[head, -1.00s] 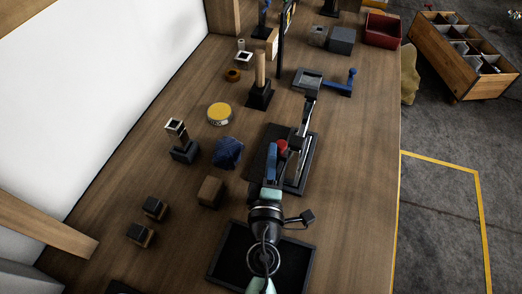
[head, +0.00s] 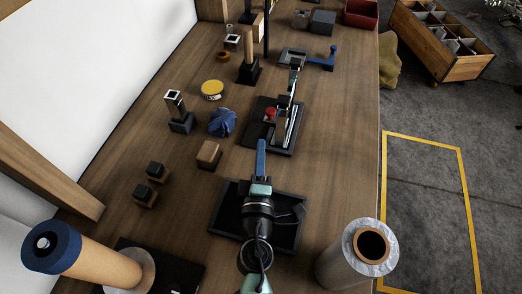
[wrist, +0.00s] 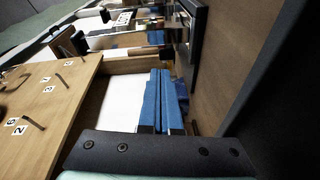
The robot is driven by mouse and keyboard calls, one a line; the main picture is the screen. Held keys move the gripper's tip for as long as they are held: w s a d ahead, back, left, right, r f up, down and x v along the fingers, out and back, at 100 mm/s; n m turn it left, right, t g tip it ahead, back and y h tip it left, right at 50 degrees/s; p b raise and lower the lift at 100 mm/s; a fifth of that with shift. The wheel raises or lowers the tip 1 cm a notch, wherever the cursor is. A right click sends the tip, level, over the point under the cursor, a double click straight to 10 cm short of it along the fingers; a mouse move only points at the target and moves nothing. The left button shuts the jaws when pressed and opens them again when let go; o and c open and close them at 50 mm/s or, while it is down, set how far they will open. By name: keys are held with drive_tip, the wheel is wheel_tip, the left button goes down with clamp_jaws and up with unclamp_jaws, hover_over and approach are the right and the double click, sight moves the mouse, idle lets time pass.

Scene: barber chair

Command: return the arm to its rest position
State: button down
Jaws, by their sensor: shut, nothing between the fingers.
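My gripper (head: 261,148) shows in the head view with its blue fingers pointing up the picture, over the wooden bench between two black trays. In the wrist view its two blue fingers (wrist: 164,98) lie side by side, shut, with nothing between them. My wrist and forearm cover part of the nearer black tray (head: 222,218). The fingertips appear close to the near edge of the farther black tray (head: 259,127), which carries a metal tool with a red part; I cannot tell the height between them.
A brown roll with a blue end (head: 90,258) is at the lower left and a silver-wrapped roll (head: 338,262) at the lower right. A wooden block (head: 209,154), blue crumpled object (head: 222,122) and yellow-lidded tin (head: 212,89) stand left. The right bench strip (head: 345,150) is clear.

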drive_tip(key=shift+s, duration=0.35)
drive_tip(key=shift+w, duration=0.1)
